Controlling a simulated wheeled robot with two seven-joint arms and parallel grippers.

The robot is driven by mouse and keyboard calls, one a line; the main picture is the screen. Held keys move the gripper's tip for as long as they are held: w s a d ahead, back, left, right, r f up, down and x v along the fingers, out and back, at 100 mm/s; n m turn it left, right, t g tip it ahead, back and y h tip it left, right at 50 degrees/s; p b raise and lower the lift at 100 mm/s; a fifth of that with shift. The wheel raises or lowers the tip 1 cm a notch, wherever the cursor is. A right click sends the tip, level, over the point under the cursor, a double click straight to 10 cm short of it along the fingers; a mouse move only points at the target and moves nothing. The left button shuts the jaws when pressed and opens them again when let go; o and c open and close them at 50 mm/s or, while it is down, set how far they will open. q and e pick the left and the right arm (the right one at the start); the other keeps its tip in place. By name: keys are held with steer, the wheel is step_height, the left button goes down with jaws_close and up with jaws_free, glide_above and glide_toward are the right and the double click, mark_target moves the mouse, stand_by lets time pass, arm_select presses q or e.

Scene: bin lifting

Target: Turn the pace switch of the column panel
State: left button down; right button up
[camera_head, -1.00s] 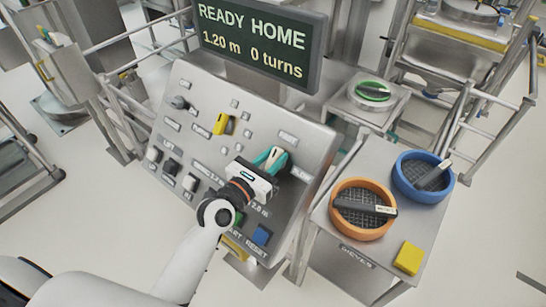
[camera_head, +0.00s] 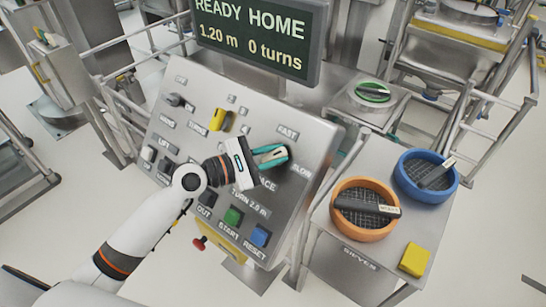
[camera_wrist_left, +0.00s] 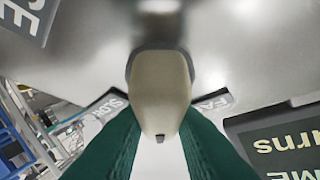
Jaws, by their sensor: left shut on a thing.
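The column panel (camera_head: 185,128) is a sloped grey metal board with knobs, buttons and labels. Its pace switch (camera_head: 270,157) is a beige knob at the panel's right side, by the labels FAST, SLOW and PACE. My left gripper (camera_head: 272,156) is shut on the knob with its teal fingers. In the left wrist view, the pace switch (camera_wrist_left: 160,85) stands between the two green fingers (camera_wrist_left: 160,150). Its dark end mark points between the SLOW and FAST labels. The gripper partly hides the knob in the head view. My right gripper is not in view.
A display (camera_head: 258,35) above the panel reads READY HOME, 1.20 m, 0 turns. Green START (camera_head: 233,216) and blue RESET (camera_head: 260,236) buttons and a red knob (camera_head: 199,243) sit below my wrist. A side table holds orange (camera_head: 345,225) and blue (camera_head: 445,190) sieves.

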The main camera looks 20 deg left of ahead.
arm_select(q)
steer(key=m+g, duration=0.2)
steer(key=m, duration=0.1)
steer(key=shift+s+f+m+g, duration=0.1)
steer(key=shift+f+m+g, duration=0.1)
steer(key=shift+m+g, duration=0.1)
steer(key=shift+m+g+p, duration=0.3)
steer(key=shift+m+g, duration=0.3)
steer(key=shift+m, duration=0.3)
steer(key=m+g+p, duration=0.2)
steer(key=m, duration=0.1)
steer(key=shift+s, duration=0.1)
steer(key=shift+s+f+m+g+y+p, duration=0.15)
steer(key=shift+m+g+y+p, duration=0.4)
steer(key=shift+m, duration=0.55)
steer(key=shift+f+g, duration=0.1)
steer(key=shift+g, duration=0.15)
steer(key=c, duration=1.2)
jaws_free()
steer(key=shift+h, duration=0.25)
steer(key=shift+c, duration=0.2)
